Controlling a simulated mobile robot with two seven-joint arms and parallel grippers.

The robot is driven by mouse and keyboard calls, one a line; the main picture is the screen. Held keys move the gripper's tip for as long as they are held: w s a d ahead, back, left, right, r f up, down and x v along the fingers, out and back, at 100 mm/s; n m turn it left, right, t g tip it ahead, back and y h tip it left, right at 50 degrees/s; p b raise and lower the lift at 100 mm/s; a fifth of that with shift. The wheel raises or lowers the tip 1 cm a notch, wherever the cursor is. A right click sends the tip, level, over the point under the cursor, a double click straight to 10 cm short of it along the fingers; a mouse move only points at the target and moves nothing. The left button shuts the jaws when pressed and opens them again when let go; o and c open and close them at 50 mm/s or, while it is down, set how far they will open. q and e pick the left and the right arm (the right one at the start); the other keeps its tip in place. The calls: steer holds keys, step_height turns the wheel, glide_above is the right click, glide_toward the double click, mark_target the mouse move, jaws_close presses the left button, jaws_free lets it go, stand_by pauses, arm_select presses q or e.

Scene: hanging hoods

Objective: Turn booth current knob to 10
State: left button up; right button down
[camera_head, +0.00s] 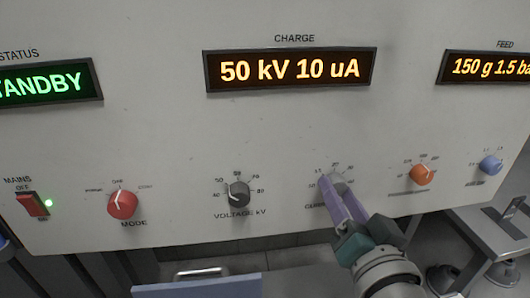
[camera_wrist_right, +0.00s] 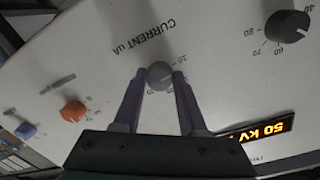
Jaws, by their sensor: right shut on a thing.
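The current knob (camera_head: 339,182) is a grey round knob low on the panel, right of the middle in the head view. My right gripper (camera_head: 336,187) reaches it from the lower right, with its purple fingers on either side of the knob. In the right wrist view, the knob (camera_wrist_right: 159,75) sits between the two fingertips, below the "CURRENT uA" label, and the gripper is shut on it. The fingers hide part of its dial in the head view. The charge display (camera_head: 290,69) reads "50 kV 10 uA". My left gripper is not in view.
The dark voltage knob (camera_head: 238,194) and red mode knob (camera_head: 121,204) are to the left. An orange knob (camera_head: 421,174) and a blue knob (camera_head: 490,165) are to the right. A red mains switch (camera_head: 32,204) with a lit green lamp is at far left.

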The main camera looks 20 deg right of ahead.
steer(key=shift+n, duration=0.5)
stand_by(0.3)
steer(key=shift+c, duration=2.3)
jaws_free()
steer(key=b+v, duration=0.1)
steer(key=v, duration=0.9)
